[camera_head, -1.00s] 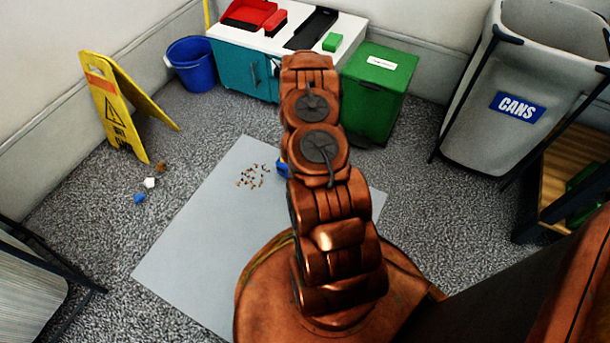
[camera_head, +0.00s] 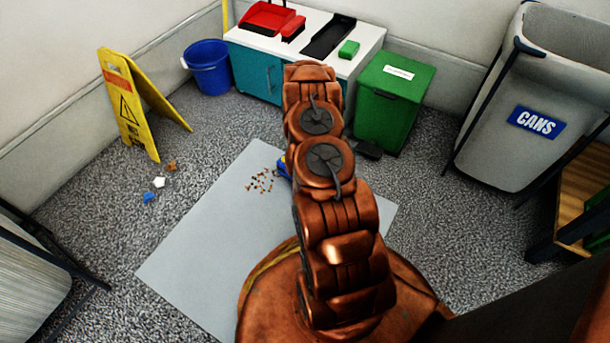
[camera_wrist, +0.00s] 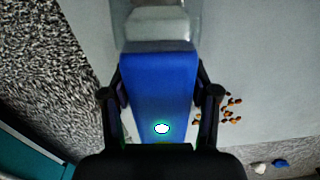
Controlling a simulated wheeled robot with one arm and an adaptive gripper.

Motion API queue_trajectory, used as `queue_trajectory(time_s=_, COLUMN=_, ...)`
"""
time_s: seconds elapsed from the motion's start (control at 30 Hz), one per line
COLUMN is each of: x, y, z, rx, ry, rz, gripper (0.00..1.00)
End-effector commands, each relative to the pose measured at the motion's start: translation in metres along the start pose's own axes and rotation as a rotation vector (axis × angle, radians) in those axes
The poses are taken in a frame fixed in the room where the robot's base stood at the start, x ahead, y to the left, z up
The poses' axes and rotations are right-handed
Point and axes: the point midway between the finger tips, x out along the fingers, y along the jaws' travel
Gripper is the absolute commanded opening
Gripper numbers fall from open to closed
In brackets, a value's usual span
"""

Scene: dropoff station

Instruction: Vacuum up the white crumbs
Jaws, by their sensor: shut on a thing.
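A blue hand vacuum (camera_wrist: 160,80) with a grey translucent nozzle (camera_wrist: 160,27) fills the middle of the wrist view. My gripper (camera_wrist: 160,98) is shut on it, one finger on each side. In the head view a bit of the blue vacuum (camera_head: 284,168) shows beside my arm, which hides my gripper there. Small brown-orange crumbs (camera_head: 262,181) lie scattered on the grey mat (camera_head: 205,235), just left of the vacuum. They also show in the wrist view (camera_wrist: 231,107), right of my gripper. I see no white crumbs on the mat.
White (camera_head: 159,182), blue (camera_head: 149,196) and brown (camera_head: 171,166) scraps lie on the carpet near the yellow wet-floor sign (camera_head: 130,105). A blue bucket (camera_head: 210,68), teal cabinet (camera_head: 257,75), green bin (camera_head: 392,100) and grey CANS bin (camera_head: 520,120) stand around the mat.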

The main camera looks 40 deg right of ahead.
Motion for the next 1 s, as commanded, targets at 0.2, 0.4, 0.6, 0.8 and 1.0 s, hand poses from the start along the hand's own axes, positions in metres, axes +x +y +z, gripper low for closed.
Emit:
queue_trajectory(time_s=0.2, x=0.0, y=0.002, z=-0.013, rx=0.001, ry=0.003, rz=0.004, gripper=0.24)
queue_trajectory(time_s=0.4, x=-0.001, y=0.002, z=-0.024, rx=0.0, ry=0.005, rz=0.006, gripper=0.24)
queue_trajectory(time_s=0.6, x=-0.011, y=0.002, z=-0.026, rx=0.001, ry=0.004, rz=0.004, gripper=0.24)
queue_trajectory(time_s=0.8, x=-0.021, y=0.001, z=-0.026, rx=0.001, ry=0.004, rz=0.003, gripper=0.24)
queue_trajectory(time_s=1.0, x=-0.031, y=0.001, z=-0.026, rx=0.001, ry=0.004, rz=0.003, gripper=0.24)
